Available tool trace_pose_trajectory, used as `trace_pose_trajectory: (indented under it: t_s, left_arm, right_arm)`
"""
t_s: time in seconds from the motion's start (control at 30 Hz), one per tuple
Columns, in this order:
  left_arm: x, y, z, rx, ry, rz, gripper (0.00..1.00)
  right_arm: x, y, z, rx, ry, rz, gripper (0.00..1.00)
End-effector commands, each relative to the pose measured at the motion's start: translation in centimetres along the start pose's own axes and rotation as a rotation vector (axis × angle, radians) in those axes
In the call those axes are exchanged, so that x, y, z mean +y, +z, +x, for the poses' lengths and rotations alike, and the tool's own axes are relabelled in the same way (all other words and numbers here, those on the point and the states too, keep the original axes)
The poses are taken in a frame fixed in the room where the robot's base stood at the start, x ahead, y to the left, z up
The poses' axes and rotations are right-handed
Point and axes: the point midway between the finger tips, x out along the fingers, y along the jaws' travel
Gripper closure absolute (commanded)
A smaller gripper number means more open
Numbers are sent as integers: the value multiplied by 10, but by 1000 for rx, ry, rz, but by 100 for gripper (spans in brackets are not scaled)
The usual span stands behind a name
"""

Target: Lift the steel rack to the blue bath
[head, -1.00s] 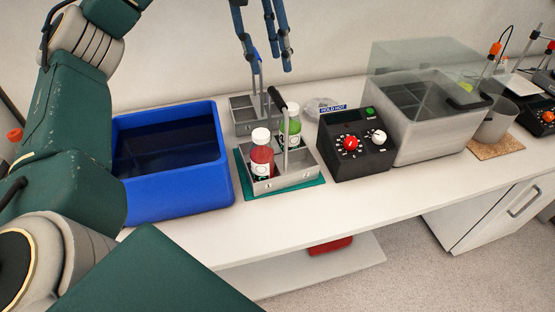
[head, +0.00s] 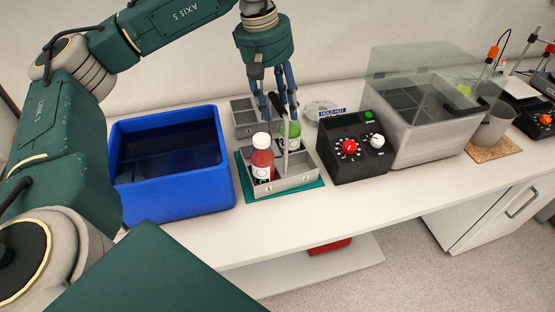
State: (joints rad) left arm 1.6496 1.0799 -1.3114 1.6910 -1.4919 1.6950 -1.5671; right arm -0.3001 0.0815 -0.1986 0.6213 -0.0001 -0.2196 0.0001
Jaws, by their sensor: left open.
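The steel rack (head: 297,184) stands upright on a teal mat (head: 248,195) in the middle of the bench. It holds a red bottle with a white cap (head: 263,162) and a green bottle (head: 294,131), partly covered by the handle post. Its dark handle (head: 277,104) stands above the bottles. My left gripper (head: 282,114) points down at the handle with open fingers; whether they touch it I cannot tell. The blue bath (head: 180,195), filled with dark liquid, stands left of the rack. My right gripper is out of view.
A second grey rack (head: 240,110) stands just behind the first. A black control box (head: 352,165) with dials is close on the right, then a steel bath with a clear lid (head: 428,125). Bare bench (head: 280,225) lies in front of the rack.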

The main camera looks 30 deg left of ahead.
Motion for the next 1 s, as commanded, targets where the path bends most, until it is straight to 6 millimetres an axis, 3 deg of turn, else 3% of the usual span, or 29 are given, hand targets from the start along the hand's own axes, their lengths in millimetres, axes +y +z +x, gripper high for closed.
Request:
trace_pose_trajectory:
  t_s: [0.1,0.3,0.77,1.0]
  left_arm:
    - [0,0,0,0,0,0,61]
    - [0,0,0,0,-1,0,100]
    - [2,-1,-6,2,5,0,100]
    - [8,0,-30,3,8,1,100]
  right_arm:
    - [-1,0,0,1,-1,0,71]
    - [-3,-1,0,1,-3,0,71]
    - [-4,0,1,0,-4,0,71]
    - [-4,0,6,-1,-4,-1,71]
